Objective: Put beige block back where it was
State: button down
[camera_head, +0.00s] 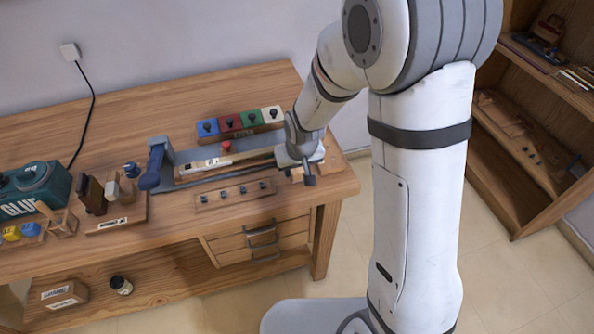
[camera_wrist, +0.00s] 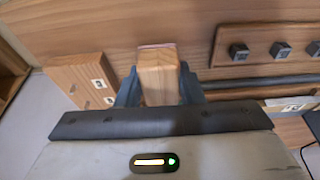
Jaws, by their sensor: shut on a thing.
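The beige block (camera_wrist: 158,76), a pale wooden block, is held between the two fingers of my gripper (camera_wrist: 158,90) in the wrist view. Its near end faces the camera. In the head view my gripper (camera_head: 301,172) is low over the right end of the workbench (camera_head: 335,186), and the block is mostly hidden there by the gripper. I cannot tell whether the block touches the bench.
A wooden strip with several dark knobs (camera_head: 235,194) lies just left of my gripper. Behind it stand a grey fixture with a blue handle (camera_head: 156,165) and a rack of coloured blocks (camera_head: 239,124). A wooden piece with two labels (camera_wrist: 82,80) is beside the gripper.

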jog(key=shift+f, duration=0.8)
jog(key=shift+f, duration=0.25)
jog(key=c, duration=1)
grip_release()
jog(key=shift+r, duration=0.1)
jog(key=shift+o, duration=0.2)
